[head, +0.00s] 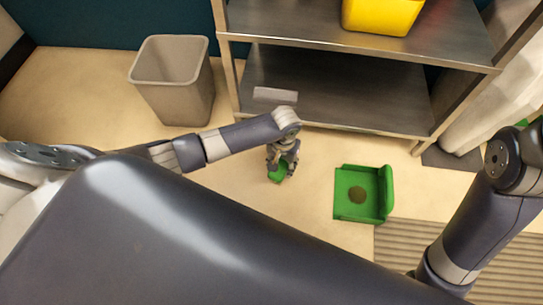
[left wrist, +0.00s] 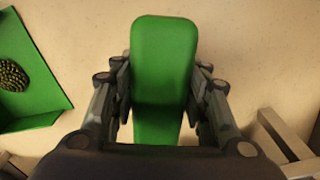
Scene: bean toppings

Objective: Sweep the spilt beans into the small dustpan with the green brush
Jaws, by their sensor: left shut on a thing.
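The green brush (head: 277,175) is in my left gripper (head: 283,163), low over the floor below the shelf unit. In the left wrist view the fingers close on both sides of the brush's green body (left wrist: 165,50); its lower part is hidden by the gripper. The green dustpan (head: 346,208) lies on the floor to the right of the brush, apart from it. A dark round heap of beans (head: 357,194) lies in the dustpan; it also shows at the left edge of the left wrist view (left wrist: 12,75). I see no loose beans on the floor.
A metal shelf unit (head: 340,90) stands behind, with a yellow bin (head: 381,14) on top. A grey waste bin (head: 175,85) stands at the back left. A ribbed mat (head: 430,240) lies right of the dustpan. Bare floor lies between brush and dustpan.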

